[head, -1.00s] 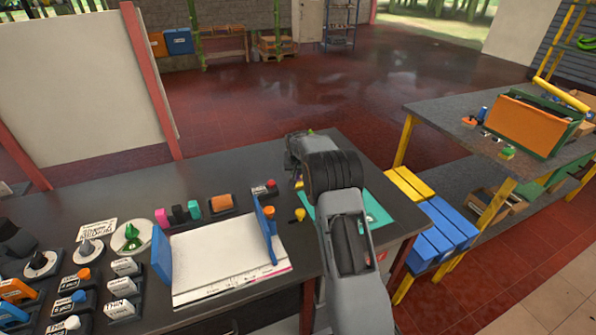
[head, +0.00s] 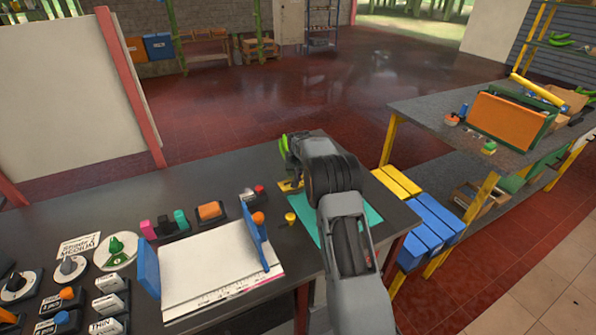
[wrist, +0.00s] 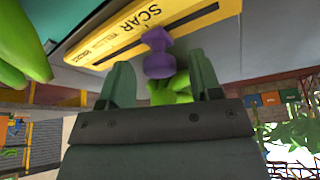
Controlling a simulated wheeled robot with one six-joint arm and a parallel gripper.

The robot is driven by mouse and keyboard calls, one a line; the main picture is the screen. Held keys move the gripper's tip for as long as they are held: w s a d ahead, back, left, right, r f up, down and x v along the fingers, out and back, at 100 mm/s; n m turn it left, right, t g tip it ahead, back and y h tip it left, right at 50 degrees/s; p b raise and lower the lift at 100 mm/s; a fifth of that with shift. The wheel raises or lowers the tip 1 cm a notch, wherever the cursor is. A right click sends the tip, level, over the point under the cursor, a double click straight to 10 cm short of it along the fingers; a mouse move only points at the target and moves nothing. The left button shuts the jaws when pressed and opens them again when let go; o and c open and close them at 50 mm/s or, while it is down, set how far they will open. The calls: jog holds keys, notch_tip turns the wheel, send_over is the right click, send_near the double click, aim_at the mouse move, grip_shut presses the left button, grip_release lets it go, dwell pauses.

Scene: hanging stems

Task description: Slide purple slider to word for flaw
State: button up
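The purple slider (wrist: 158,52) shows in the wrist view on a yellow panel (wrist: 190,26), close to the printed word SCAR. Smaller print on the panel is hard to read. My gripper (wrist: 160,82) is open, with its two dark green fingers apart on either side of the slider's near end. I see a gap at each side of the slider. Bright green shows between the fingers behind the slider. In the head view my arm hides most of the gripper, and part of the yellow panel (head: 290,186) shows beside it.
A teal mat (head: 366,212) lies under my arm on the dark table. A white board with blue ends (head: 212,262), an orange-topped block (head: 209,211) and a small yellow knob (head: 290,218) stand to the left. Large green shapes (wrist: 22,55) are at the wrist view's left.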

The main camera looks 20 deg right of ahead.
jog(key=b+v, duration=0.1)
jog(key=v, duration=1.3)
jog(key=shift+b, duration=0.35)
jog(key=shift+w, duration=0.1)
jog(key=s+a+f+g, duration=0.1)
jog(key=s+f+g, duration=0.1)
jog(key=s+f, duration=0.25)
jog(key=s+a+r+n, duration=0.1)
jog(key=s+a, duration=0.2)
jog(key=s, duration=0.6)
jog(key=s+a+r+n+t+y, duration=0.1)
jog(key=s+a, duration=0.3)
jog(key=s, duration=0.6)
jog(key=s+a+r+n, duration=0.1)
jog(key=s+a, duration=0.3)
jog(key=s, duration=0.6)
jog(key=shift+s+r+n, duration=0.2)
jog(key=shift+r+n, duration=0.05)
jog(key=shift+n, duration=0.05)
